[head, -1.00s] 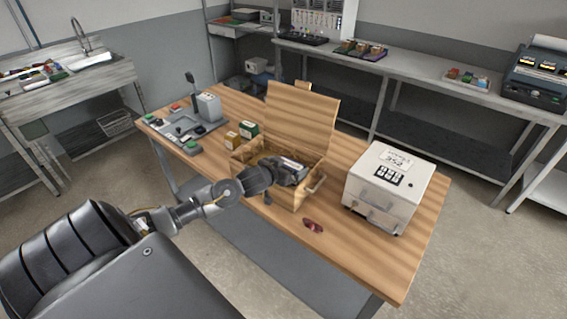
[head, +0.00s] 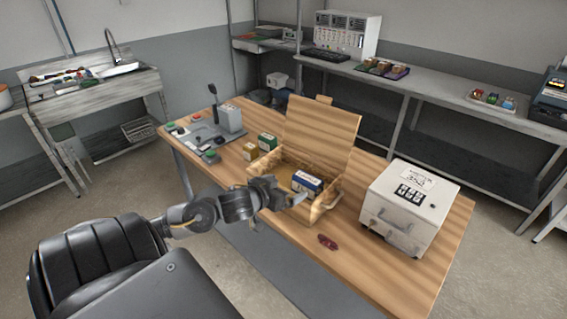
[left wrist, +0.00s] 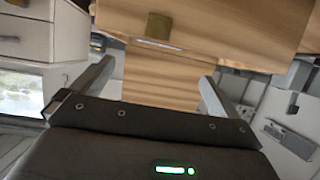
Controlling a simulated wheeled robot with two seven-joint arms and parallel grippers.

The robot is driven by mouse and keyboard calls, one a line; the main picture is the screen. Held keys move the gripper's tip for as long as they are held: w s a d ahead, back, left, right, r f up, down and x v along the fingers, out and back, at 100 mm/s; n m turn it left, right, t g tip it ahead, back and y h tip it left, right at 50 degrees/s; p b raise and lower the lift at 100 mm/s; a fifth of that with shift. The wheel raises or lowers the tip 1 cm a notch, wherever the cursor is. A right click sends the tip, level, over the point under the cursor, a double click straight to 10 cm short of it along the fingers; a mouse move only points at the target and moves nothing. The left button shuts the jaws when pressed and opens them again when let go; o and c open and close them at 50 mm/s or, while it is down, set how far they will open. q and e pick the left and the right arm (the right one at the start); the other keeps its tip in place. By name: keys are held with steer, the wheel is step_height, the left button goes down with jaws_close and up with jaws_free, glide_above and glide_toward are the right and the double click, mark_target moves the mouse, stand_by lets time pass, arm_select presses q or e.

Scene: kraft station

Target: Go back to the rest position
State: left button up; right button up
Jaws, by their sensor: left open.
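My left gripper (head: 290,199) is open and empty in the head view, at the front left of an open wooden box (head: 312,213) on the table. In the head view it overlaps the box's near edge; I cannot tell the exact gap. In the left wrist view the two fingers (left wrist: 156,72) stand wide apart with nothing between them. The wooden box shows there beyond them, with a brass-coloured latch (left wrist: 158,26). The box's lid (head: 318,135) stands up, and a blue-and-white carton (head: 307,183) lies inside. My right gripper is not in view.
The wooden table (head: 385,272) also bears a white drawer unit (head: 405,212) at right, a dark red item (head: 327,242) in front, small green (head: 267,142) and yellow (head: 250,152) cartons, and a grey device (head: 228,118) at left. Open floor lies left of the table.

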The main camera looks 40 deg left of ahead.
arm_select(q)
steer(key=shift+f, duration=0.1)
stand_by(0.3)
steer(key=s+d+f+m+g+h, duration=0.1)
steer(key=s+d+f+g, duration=0.2)
steer(key=s+d+f, duration=0.4)
steer(key=s+d+f+m+g, duration=0.1)
steer(key=s+d+f+g, duration=0.25)
steer(key=s+d, duration=0.4)
steer(key=s+d+f+m+g+h, duration=0.1)
steer(key=s+d+f+g, duration=0.3)
steer(key=s, duration=0.5)
step_height(320, 180, down, 29)
steer(key=s+d+b, duration=0.1)
steer(key=s+b, duration=0.1)
steer(key=b, duration=0.1)
steer(key=s+a+f+g+b, duration=0.2)
steer(key=s+a+f, duration=0.1)
steer(key=s+f, duration=1.3)
step_height(320, 180, down, 3)
steer(key=shift+s+f+m+y, duration=0.2)
steer(key=shift+s+m+y, duration=0.1)
